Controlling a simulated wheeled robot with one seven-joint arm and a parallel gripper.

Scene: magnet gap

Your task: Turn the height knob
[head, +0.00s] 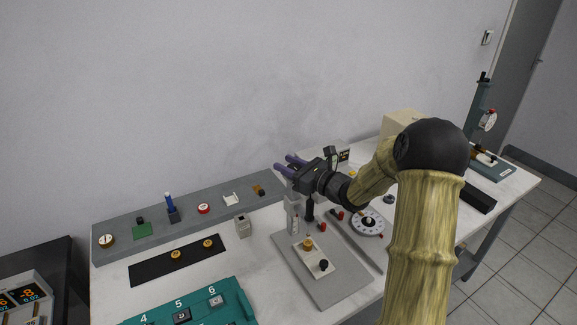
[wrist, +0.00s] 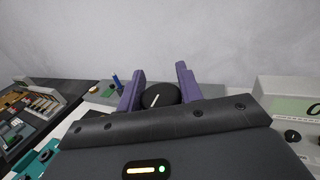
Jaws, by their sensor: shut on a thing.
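In the wrist view a round black knob (wrist: 160,96) with a white pointer line sits between the two purple fingers of my gripper (wrist: 160,68). The gripper is shut on this knob, and the line slants up to the right. In the head view my gripper (head: 282,162) is above a grey stand (head: 312,285) with an upright scale post (head: 292,216). The gripped knob cannot be made out there. I see no lettering on the knob, so its name cannot be read.
The stand's base carries a brass knob (head: 308,244) and a black knob (head: 323,265). A white dial (head: 368,222) lies to the right. A teal case (head: 195,303) is at front left. A grey shelf (head: 183,214) with small parts runs along the wall.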

